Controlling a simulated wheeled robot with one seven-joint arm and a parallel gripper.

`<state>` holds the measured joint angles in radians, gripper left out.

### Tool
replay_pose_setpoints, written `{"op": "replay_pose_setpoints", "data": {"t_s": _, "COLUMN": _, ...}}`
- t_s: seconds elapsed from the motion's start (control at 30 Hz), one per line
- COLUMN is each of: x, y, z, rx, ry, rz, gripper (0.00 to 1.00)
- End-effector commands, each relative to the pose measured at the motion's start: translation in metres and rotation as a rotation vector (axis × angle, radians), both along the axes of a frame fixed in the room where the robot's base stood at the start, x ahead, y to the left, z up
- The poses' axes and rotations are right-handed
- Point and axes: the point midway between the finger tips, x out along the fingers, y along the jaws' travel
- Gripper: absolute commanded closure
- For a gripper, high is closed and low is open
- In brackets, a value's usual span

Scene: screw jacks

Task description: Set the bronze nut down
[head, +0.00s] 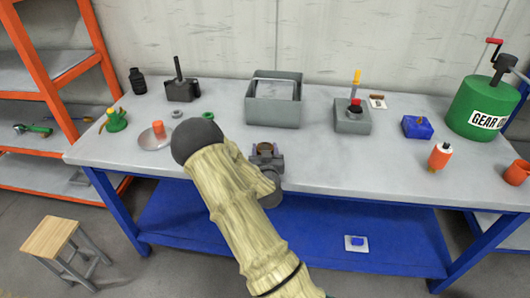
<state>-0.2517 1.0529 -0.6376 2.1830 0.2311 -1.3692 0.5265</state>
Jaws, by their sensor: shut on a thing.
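The bronze nut (265,146) shows as a small brown ring between the fingers of my gripper (265,151). My gripper is shut on it over the front middle of the grey bench top (330,165). The fingers and wrist hide part of the nut. From this one view I cannot tell whether the nut touches the bench or is held just above it.
A grey open bin (274,114) stands behind my gripper. A green ring (208,116) and a dish (153,144) holding an orange piece are to the left. A grey block (351,121) and blue block (417,127) are to the right.

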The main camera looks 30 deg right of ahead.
Motion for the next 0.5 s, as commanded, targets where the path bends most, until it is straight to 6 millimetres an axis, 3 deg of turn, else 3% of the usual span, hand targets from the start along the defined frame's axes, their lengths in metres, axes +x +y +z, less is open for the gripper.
{"op": "replay_pose_setpoints", "data": {"t_s": 0.5, "x": 0.0011, "y": 0.0016, "z": -0.0123, "rx": -0.002, "ry": -0.007, "rz": 0.004, "gripper": 0.94}}
